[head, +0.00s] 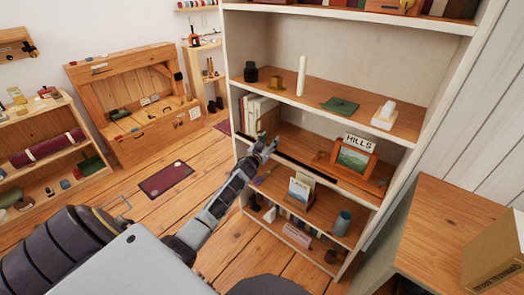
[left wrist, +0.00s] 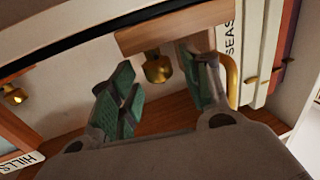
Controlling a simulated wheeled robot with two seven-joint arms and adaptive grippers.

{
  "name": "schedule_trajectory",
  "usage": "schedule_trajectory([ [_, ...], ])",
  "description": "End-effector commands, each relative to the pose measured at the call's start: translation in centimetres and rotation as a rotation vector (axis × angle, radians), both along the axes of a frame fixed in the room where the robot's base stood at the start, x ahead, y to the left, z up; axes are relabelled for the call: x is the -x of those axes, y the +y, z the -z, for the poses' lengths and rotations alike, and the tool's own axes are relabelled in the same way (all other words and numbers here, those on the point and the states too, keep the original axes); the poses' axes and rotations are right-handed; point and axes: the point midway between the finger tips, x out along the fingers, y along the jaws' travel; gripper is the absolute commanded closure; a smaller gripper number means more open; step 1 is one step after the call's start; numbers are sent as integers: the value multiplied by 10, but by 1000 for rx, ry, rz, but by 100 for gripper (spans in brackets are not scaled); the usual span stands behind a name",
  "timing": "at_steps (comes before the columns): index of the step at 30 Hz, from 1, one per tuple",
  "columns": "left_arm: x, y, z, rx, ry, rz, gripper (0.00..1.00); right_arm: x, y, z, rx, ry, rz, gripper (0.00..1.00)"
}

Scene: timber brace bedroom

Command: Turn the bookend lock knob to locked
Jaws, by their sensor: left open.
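A round brass knob (left wrist: 158,68) sits on a wooden block (left wrist: 175,28) in the left wrist view, near the upright books. My left gripper (left wrist: 160,92) is open, with its green-padded fingers on either side of the knob and a visible gap to the left finger. In the head view my left gripper (head: 266,147) reaches into the middle shelf, in front of the books (head: 259,112). The knob is not clear in the head view, and I cannot read its lock position. My right gripper is not in view.
A curved brass bar (left wrist: 232,82) stands close to the right finger. Another brass piece (left wrist: 14,94) shows at the left. A framed HILLS picture (head: 353,159) stands further right on the same shelf. The shelf board above (head: 315,108) limits headroom.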

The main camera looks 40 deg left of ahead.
Motion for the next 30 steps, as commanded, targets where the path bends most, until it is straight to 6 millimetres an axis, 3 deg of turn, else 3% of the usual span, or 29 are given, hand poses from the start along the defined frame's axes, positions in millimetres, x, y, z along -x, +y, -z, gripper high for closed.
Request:
schedule_trajectory([
  [30, 77, -11, 1, 0, 1, 1, 52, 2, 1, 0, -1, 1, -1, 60],
])
